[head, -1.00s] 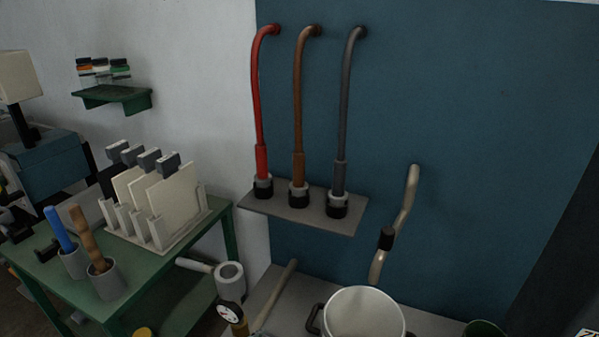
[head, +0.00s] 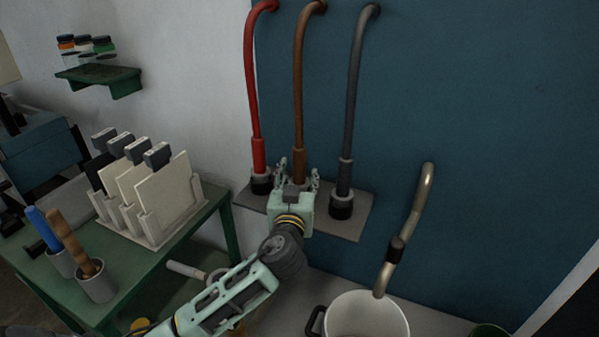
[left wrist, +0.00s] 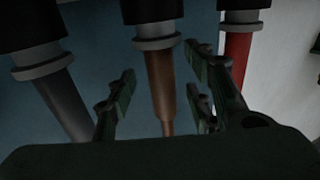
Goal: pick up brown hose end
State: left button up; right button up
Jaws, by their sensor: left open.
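The brown hose (head: 298,100) hangs from the blue wall, its lower end over the grey shelf (head: 345,226). My left gripper (head: 299,172) is open at this lower end, one finger showing on each side of it. In the left wrist view the brown hose end (left wrist: 159,85) runs between the open fingers of my left gripper (left wrist: 160,95), under a grey collar and a black fitting. I cannot tell whether the fingers touch it. The gripper hides the brown hose's seat in the head view. My right gripper is not in view.
The red hose (head: 253,90) stands close left of my gripper and the grey hose (head: 354,100) close right. A white pot (head: 365,318) and a bent pipe (head: 421,200) are lower right. A green table with a plate rack (head: 150,235) is at left.

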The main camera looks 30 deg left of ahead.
aim_at(298, 174)
pick_arm(q)
jog(key=x, duration=0.2)
jog(key=shift+w+a, duration=0.2)
jog(key=shift+w, duration=0.05)
jog(key=shift+w+a+p, duration=0.1)
jog(key=shift+w+p, duration=0.1)
jog(key=shift+p, duration=0.1)
jog(key=c, duration=0.4)
grip_shut()
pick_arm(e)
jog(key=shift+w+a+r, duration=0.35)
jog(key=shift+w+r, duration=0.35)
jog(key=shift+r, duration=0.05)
